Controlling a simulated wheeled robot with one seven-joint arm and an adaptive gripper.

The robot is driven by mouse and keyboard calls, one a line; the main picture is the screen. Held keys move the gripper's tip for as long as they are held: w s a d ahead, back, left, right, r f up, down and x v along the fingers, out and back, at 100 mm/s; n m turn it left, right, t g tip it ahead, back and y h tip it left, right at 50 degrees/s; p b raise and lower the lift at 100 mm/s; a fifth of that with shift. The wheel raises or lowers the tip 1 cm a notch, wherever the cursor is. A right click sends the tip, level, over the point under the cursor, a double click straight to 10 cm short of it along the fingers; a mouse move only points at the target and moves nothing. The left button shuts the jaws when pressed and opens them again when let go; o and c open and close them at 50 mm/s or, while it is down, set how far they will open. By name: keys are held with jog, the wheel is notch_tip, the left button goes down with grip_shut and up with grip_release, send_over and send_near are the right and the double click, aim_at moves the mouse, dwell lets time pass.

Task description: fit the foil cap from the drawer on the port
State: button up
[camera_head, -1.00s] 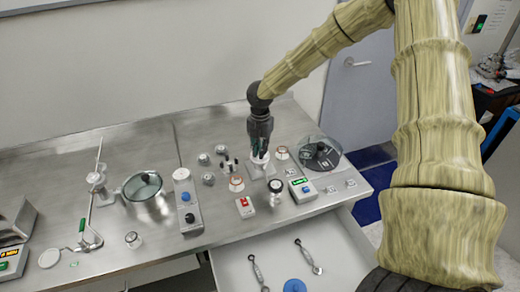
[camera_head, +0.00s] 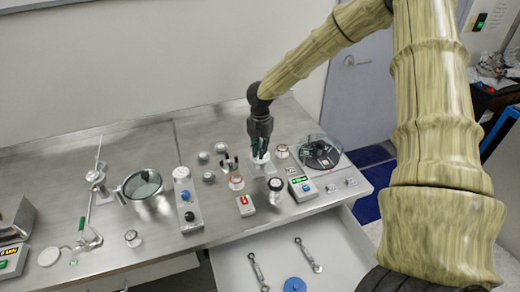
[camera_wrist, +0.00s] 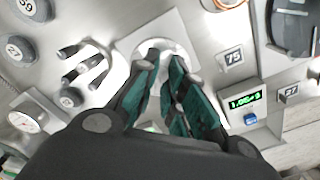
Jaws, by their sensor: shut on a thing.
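My gripper (camera_head: 259,150) points down at the right part of the steel bench, its fingers closed around a pale round piece (camera_head: 261,158). In the wrist view my gripper (camera_wrist: 166,62) has its teal-padded fingers on this pale piece (camera_wrist: 168,45), over a light square plate (camera_wrist: 204,40) by a "75" label. The fingers hide much of it, so I cannot tell whether it is the foil cap, nor how it sits on the port. The open drawer (camera_head: 228,268) holds a blue disc (camera_head: 295,284) and two wrench-like tools (camera_head: 308,255); no foil cap is visible there.
A gauge with a green display (camera_head: 302,188) stands right of my gripper, and a round dark-based dish (camera_head: 320,153) behind it. Small knobs and a black-pronged piece (camera_wrist: 82,62) sit close on the left. A red-switch box (camera_head: 245,205) is in front.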

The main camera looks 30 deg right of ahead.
dwell(0.3)
jog(key=o, duration=0.8)
notch_tip(320, 180, up, 12)
dwell(0.7)
